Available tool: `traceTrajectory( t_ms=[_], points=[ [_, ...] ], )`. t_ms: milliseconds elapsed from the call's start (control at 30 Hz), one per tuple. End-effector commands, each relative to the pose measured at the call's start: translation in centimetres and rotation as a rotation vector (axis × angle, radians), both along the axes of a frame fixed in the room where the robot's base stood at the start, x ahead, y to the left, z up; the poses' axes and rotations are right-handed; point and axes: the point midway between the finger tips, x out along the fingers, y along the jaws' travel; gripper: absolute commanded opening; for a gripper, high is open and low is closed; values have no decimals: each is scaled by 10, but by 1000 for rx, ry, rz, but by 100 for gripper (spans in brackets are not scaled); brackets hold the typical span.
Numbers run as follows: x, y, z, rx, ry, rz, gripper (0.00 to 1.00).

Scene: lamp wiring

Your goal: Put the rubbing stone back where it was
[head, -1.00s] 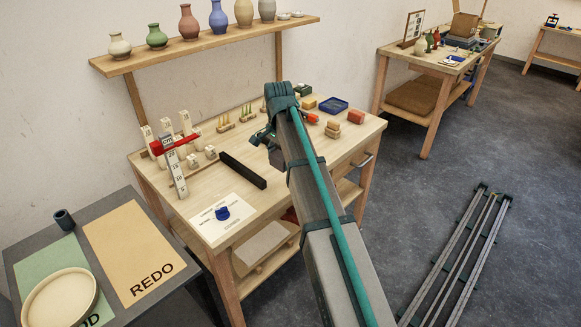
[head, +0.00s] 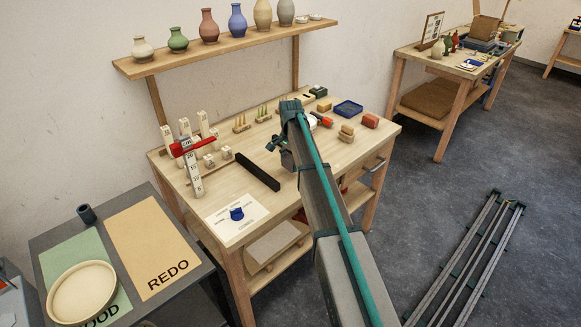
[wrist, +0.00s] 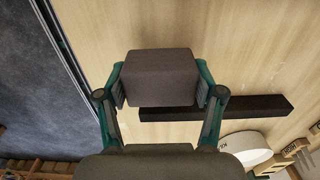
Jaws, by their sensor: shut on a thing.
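The rubbing stone, seen as a grey-brown block (wrist: 160,75), is between the fingers of my gripper (wrist: 160,94) in the wrist view. The fingers press on its two sides, over pale wooden tabletop. In the head view my gripper (head: 280,147) is over the middle of the workbench (head: 212,188), right of a long black bar (head: 257,171). My arm hides most of the gripper there, and I cannot make out the held stone. The gap between stone and tabletop is hard to judge.
A card with a blue piece (head: 237,214) lies at the front left.

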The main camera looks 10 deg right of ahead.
Motion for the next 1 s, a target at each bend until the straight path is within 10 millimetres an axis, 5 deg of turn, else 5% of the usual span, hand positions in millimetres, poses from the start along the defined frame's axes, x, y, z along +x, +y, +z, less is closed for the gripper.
traceTrajectory(
  t_ms=[300, 667, 700, 833, 1000],
  points=[
    [2, 0, -31, -1, 1, 0, 35],
    [2, 0, -36, 0, 0, 0, 35],
    [2, 0, -36, -1, 1, 0, 71],
    [2, 0, -35, -1, 1, 0, 92],
    [2, 0, -35, -1, 1, 0, 92]
  ],
)
